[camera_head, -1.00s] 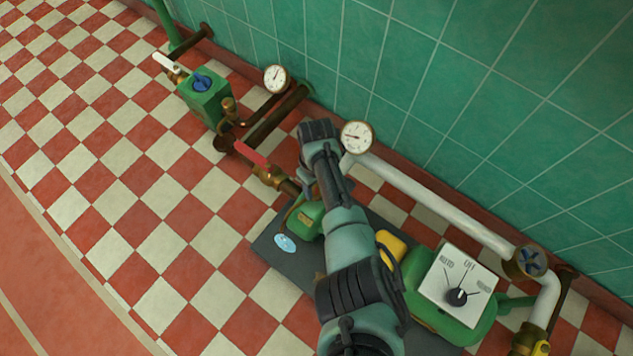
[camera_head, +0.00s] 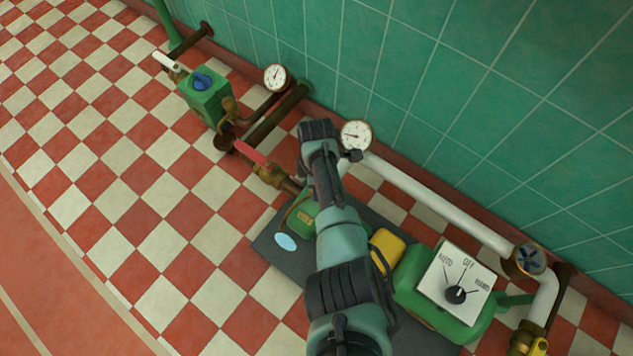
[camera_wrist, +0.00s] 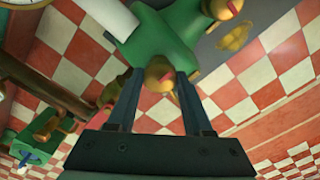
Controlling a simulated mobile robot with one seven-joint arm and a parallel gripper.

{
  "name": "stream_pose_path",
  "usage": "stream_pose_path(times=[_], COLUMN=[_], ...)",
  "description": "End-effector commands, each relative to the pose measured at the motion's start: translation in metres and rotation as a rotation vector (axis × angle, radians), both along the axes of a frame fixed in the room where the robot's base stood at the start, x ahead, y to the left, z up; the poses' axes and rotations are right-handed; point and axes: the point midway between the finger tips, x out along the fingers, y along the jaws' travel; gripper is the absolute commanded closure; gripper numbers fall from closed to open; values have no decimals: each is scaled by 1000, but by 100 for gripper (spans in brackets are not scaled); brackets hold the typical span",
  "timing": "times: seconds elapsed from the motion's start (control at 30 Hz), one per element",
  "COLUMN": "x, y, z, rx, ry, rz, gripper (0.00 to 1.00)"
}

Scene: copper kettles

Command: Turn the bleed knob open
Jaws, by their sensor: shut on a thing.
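The faces where the fingers meet the knob are partly hidden.
A red-handled valve (camera_head: 252,154) and a gauge (camera_head: 356,135) lie close to my wrist. A white pipe (camera_head: 440,204) runs along the tiled wall. A switch box (camera_head: 455,283) marked AUTO and OFF stands at right. Chequered floor at left is clear.

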Motion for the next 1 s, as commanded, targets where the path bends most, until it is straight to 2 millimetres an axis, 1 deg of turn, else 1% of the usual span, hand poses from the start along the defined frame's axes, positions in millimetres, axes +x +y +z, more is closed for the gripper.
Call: stream_pose_path(times=[0.3, 0.8, 0.83, 0.97, 1.0], x=[-1, -1, -1, -1, -1], y=[1, 1, 1, 1, 1], z=[0, 0, 0, 0, 0], rx=[2, 2, 2, 1, 1], ry=[3, 3, 3, 2, 2], rz=[104, 122, 122, 121, 120], gripper=[100, 100, 46, 22, 19])
